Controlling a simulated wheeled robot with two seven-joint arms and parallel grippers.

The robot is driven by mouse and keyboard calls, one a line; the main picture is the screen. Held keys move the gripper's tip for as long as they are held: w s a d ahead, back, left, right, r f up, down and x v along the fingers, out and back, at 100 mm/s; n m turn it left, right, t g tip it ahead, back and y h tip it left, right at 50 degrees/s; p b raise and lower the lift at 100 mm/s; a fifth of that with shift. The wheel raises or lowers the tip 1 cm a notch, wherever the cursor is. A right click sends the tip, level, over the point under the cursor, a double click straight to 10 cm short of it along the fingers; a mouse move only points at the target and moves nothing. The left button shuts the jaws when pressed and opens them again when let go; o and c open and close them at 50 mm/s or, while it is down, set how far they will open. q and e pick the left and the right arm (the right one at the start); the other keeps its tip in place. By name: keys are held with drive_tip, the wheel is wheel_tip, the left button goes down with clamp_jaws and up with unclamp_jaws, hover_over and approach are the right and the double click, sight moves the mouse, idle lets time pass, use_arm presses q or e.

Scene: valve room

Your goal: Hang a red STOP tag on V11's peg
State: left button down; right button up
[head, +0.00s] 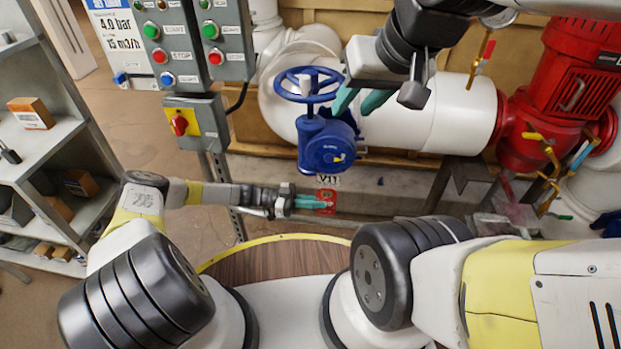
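The blue valve V11 (325,143) has a blue handwheel (308,85) on top and a white V11 label (328,180) below its body. A red STOP tag (326,195) shows just under the label, at the tips of my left gripper (312,202). That gripper points right, and its teal fingers look closed on the tag. The peg cannot be made out, so I cannot tell whether the tag touches it. My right gripper (360,100) is open and empty, its teal fingers spread, just right of the handwheel in the picture.
A grey control box (195,130) with a yellow and red switch stands on a post at left. Shelves (40,150) with boxes are at far left. A large white pipe (460,110) and red pump (570,80) fill the right. A thin rail passes near the tag.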

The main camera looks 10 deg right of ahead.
use_arm(q)
drive_tip(key=shift+f, duration=0.1)
idle(0.3)
drive_tip(key=shift+w+d+f, duration=0.1)
drive_tip(key=shift+w+f, duration=0.15)
drive_tip(key=shift+w, duration=0.05)
drive_tip(key=shift+w+f, duration=0.15)
drive_tip(key=shift+f, duration=0.05)
idle(0.5)
idle(0.3)
drive_tip(key=c, duration=1.6)
unclamp_jaws()
drive_tip(key=shift+o, duration=0.2)
drive_tip(key=v, duration=0.7)
drive_tip(key=shift+a, duration=0.4)
